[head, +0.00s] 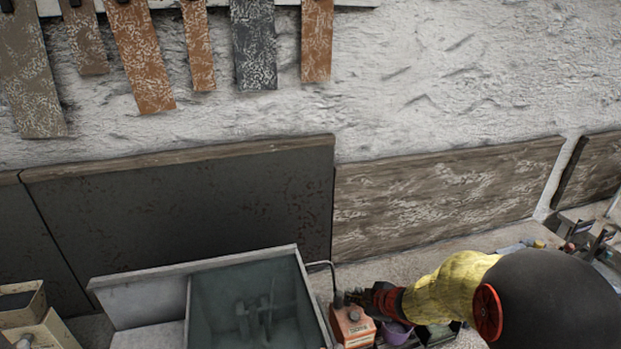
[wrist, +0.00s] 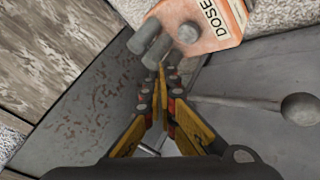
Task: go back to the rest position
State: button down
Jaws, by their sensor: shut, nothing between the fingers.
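My gripper (head: 358,297) is at the lower right of the middle in the head view, at the end of my arm, which comes in from the right. In the wrist view my gripper (wrist: 164,72) has its black, yellow and red fingers drawn together, with nothing held between them. An orange box (head: 352,327) is just below the fingertips in the head view. The same orange box (wrist: 222,18), with "DOSE" lettering and grey knobs, is beyond the tips in the wrist view. I cannot tell whether the fingers touch it.
A grey basin (head: 192,310) stands left of the gripper, with a thin curved pipe at its right edge. A purple container (head: 396,334) is below my arm. Wall boards (head: 445,195) are behind, and hanging planks (head: 255,45) are above. Small clutter lies at the far right.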

jog(key=d+f, duration=0.1)
jog(key=s+d+m+h, duration=0.1)
jog(key=d, duration=0.1)
jog(key=s+d+f+m+g+h, duration=0.1)
jog(key=shift+s+d+f, duration=0.1)
jog(key=shift+d+f, duration=0.25)
jog(key=s+d+r+m+g+h+b, duration=0.2)
jog(key=s+d+m, duration=0.15)
jog(key=s, duration=0.35)
jog(key=s+d+r+m+g+h+b, duration=0.25)
jog(key=s+m, duration=0.25)
jog(key=s, duration=0.3)
jog(key=s+a+r+m+t+y+b, duration=0.1)
jog(key=s+a+r+b, duration=0.2)
jog(key=s+a+b, duration=0.2)
jog(key=s+a+r+m+t+y+b, duration=0.1)
jog(key=s+a+r+m+y+b, duration=0.1)
jog(key=s+a+b, duration=0.3)
jog(key=s+r, duration=0.1)
jog(key=s, duration=0.3)
jog(key=shift+s+a+r+t, duration=0.15)
jog(key=shift+s+a+t, duration=0.1)
jog(key=shift+s+t, duration=0.1)
